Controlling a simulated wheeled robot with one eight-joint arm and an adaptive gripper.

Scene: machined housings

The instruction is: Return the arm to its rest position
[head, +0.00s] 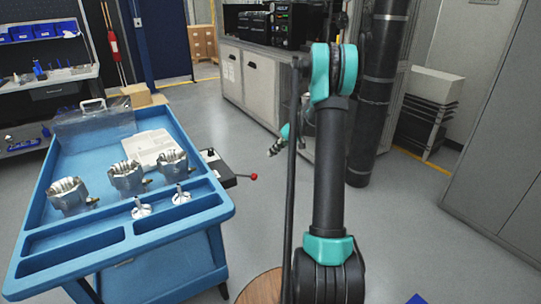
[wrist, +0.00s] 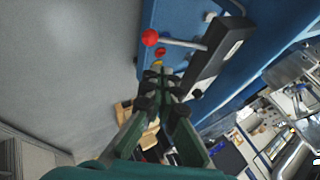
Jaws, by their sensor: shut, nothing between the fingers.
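My gripper (head: 274,149) shows small in the head view, in the air to the right of the blue cart (head: 222,211), partly behind my own arm. In the wrist view, my gripper (wrist: 157,72) has its fingers together with nothing between them. My teal and dark grey arm stands upright right of centre in the head view, apart from the cart.
Three machined metal housings (head: 126,177) and two small metal parts (head: 140,209) sit on the cart. A black box with a red-knobbed lever (head: 253,177) juts from its right side; the red knob (wrist: 150,38) also shows in the wrist view.

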